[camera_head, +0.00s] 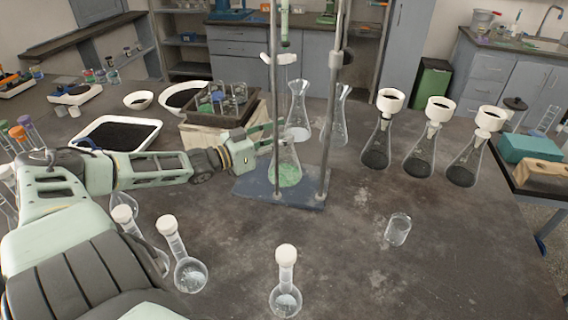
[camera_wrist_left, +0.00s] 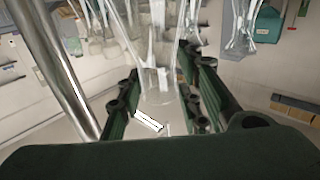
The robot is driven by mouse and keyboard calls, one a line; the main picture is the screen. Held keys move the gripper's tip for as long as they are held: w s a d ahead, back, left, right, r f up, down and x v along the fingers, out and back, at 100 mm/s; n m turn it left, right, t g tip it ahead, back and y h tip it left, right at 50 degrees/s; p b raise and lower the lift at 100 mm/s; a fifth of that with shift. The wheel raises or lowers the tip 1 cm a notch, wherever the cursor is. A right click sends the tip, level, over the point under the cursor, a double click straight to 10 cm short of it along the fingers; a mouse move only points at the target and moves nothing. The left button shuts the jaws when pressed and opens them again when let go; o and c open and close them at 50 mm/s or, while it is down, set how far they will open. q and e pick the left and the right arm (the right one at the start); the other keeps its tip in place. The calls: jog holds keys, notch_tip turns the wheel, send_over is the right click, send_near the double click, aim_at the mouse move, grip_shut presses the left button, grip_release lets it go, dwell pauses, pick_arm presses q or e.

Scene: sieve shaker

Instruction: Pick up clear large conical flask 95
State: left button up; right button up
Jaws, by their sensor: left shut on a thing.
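A clear conical flask (camera_head: 285,170) with a green tint low in its body stands over the blue base of a metal stand, between the stand's rods. My left gripper (camera_head: 272,134) reaches in from the left at the flask's neck. In the left wrist view the gripper (camera_wrist_left: 157,72) has its two dark fingers on either side of clear glass (camera_wrist_left: 157,98) with a white label, shut on it. I cannot read the label. The flask's neck is partly hidden by the fingers and a rod in the head view. My right gripper is not in view.
The stand (camera_head: 310,196) has upright rods close to the gripper. Two clear flasks (camera_head: 299,118) stand behind it. Several flasks with white funnels (camera_head: 428,152) stand at right. A beaker (camera_head: 397,230) and white-stoppered flasks (camera_head: 285,298) are in front. The front right of the table is clear.

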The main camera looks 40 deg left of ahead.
pick_arm(q)
grip_shut()
jog(key=shift+s, duration=0.1)
dwell(0.3)
